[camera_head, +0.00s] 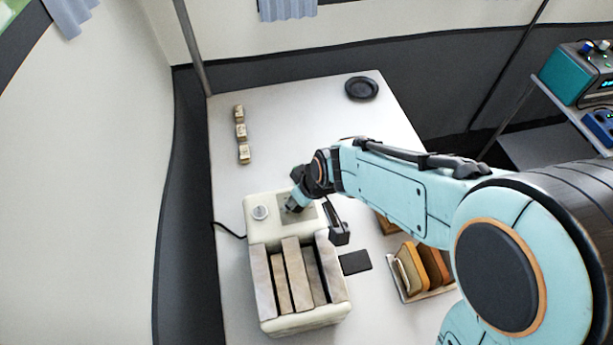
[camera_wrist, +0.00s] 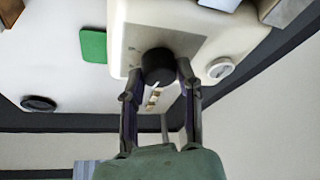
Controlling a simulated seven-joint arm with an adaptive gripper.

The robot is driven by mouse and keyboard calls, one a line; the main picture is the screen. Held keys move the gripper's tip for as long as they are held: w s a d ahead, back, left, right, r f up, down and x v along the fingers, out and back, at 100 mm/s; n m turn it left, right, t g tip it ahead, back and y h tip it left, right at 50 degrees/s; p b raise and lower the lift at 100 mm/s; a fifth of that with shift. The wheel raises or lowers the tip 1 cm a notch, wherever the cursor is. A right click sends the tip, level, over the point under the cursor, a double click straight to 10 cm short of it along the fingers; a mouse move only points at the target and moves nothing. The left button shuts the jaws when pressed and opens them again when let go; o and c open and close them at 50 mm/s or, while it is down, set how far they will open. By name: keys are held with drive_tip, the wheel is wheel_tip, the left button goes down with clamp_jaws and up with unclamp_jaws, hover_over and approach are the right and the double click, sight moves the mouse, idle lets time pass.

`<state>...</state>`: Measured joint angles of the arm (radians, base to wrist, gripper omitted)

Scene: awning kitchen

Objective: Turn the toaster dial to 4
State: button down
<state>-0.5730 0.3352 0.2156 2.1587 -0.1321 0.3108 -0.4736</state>
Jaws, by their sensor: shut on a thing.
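The cream toaster (camera_head: 262,238) stands on the white table, with brown slabs (camera_head: 291,262) upright in its slots. In the wrist view its front panel shows a round black dial (camera_wrist: 157,64) with a white pointer line; any numbers around it are too small to read. My gripper (camera_wrist: 158,74) has a finger on each side of the dial and is shut on it. In the head view my gripper (camera_head: 294,205) is over the metal panel at the toaster's far end, and it hides the dial there.
A pale round knob or gauge (camera_head: 260,212) sits beside the panel. Several small wooden blocks (camera_head: 241,132) stand at the far left and a black plate (camera_head: 361,88) at the far right. A rack with slices (camera_head: 423,268) and a dark flat pad (camera_head: 356,262) lie right of the toaster.

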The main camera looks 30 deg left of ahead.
drive_tip(key=m, duration=0.2)
drive_tip(key=m+t, duration=0.1)
drive_tip(key=m, duration=0.1)
drive_tip(key=shift+s+a+t+h, duration=0.1)
drive_tip(key=shift+t+h, duration=0.2)
drive_tip(key=shift+h, duration=0.1)
drive_tip(key=shift+m+t+h, duration=0.6)
drive_tip(key=shift+m, duration=1.6)
drive_tip(key=c, duration=0.7)
unclamp_jaws()
drive_tip(key=shift+c, duration=0.2)
drive_tip(key=v, duration=1.2)
